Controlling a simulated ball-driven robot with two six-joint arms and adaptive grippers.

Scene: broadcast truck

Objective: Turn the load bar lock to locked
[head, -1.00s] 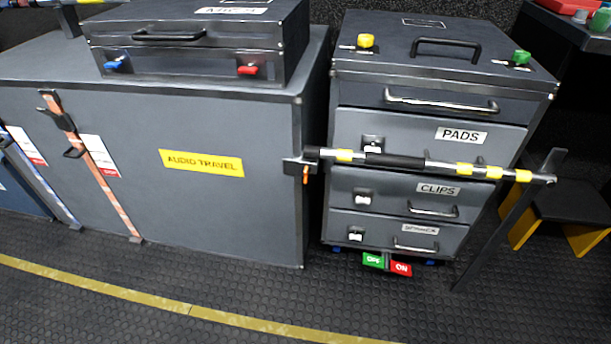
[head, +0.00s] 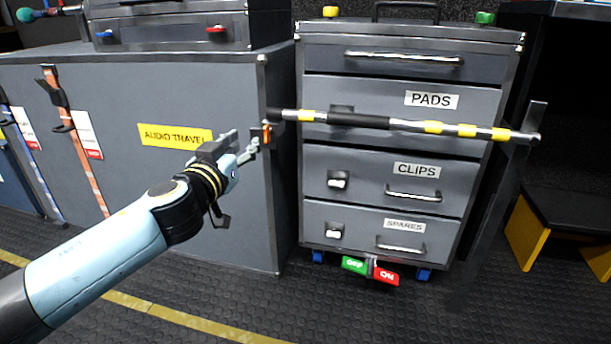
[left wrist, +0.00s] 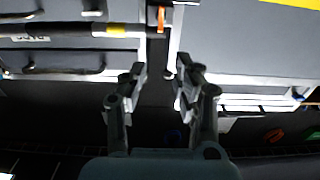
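The load bar (head: 360,120), a silver tube with yellow bands and a black grip, runs across the front of the drawer cabinet. Its lock is a small orange lever (head: 266,133) below the bar's left end, at the big case's right edge. The orange lever also shows at the top of the left wrist view (left wrist: 161,17). My left gripper (head: 249,144) is just left of the lever in the head view. In the left wrist view my left gripper (left wrist: 160,75) has its fingers apart with nothing between them, the lever beyond the tips. My right gripper is out of view.
The grey case labelled AUDIO TRAVEL (head: 176,134) stands left of the drawer cabinet (head: 385,156). A post (head: 512,160) holds the bar's right end. A green OFF and red ON pedal (head: 371,268) sits below the cabinet. The floor in front is clear.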

